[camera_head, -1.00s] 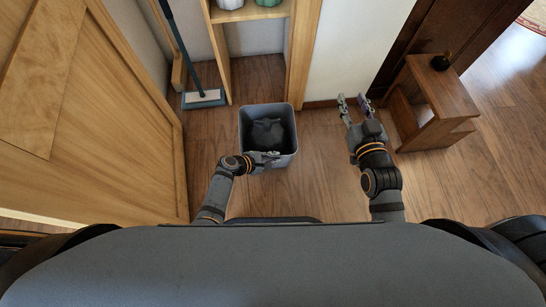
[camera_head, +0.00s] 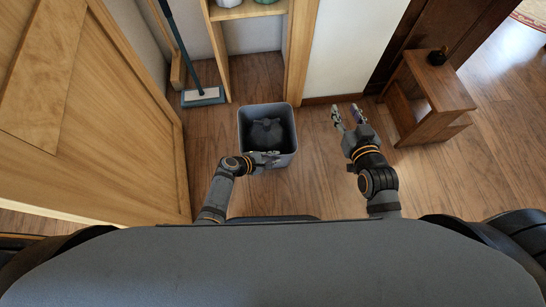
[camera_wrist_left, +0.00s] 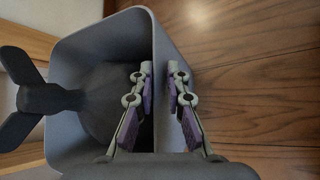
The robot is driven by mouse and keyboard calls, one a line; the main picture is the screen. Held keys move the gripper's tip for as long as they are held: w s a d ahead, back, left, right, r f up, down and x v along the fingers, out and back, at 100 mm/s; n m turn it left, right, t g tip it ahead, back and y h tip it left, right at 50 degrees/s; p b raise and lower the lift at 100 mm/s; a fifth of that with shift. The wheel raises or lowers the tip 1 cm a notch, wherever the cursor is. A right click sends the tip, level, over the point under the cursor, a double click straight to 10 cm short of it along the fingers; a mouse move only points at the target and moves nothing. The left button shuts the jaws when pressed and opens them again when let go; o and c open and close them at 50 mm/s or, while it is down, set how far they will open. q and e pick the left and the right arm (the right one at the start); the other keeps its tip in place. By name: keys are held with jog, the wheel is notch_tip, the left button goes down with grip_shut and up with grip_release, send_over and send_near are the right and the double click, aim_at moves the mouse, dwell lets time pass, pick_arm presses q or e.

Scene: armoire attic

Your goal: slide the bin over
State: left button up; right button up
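A grey open-top bin (camera_head: 242,125) stands on the wooden floor in front of the shelf, with a dark crumpled shape inside. My left gripper (camera_head: 266,155) is at the bin's near wall. In the left wrist view, the bin wall (camera_wrist_left: 100,36) passes between the fingers of the left gripper (camera_wrist_left: 159,75). One finger is inside the bin and one outside, with a gap still visible between the pads; contact with the wall is unclear. My right gripper (camera_head: 347,111) is open and empty above the floor, right of the bin.
A mop (camera_head: 203,96) leans left of the shelf (camera_head: 300,45). A small wooden stool (camera_head: 436,82) with a dark object (camera_head: 437,57) on top stands right of my right gripper. A wooden panel (camera_head: 110,120) is close on the left.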

pick_arm(q)
jog(key=o, duration=0.4)
jog(key=shift+o, duration=0.2)
jog(key=shift+s, duration=0.15)
jog(key=v, duration=1.2)
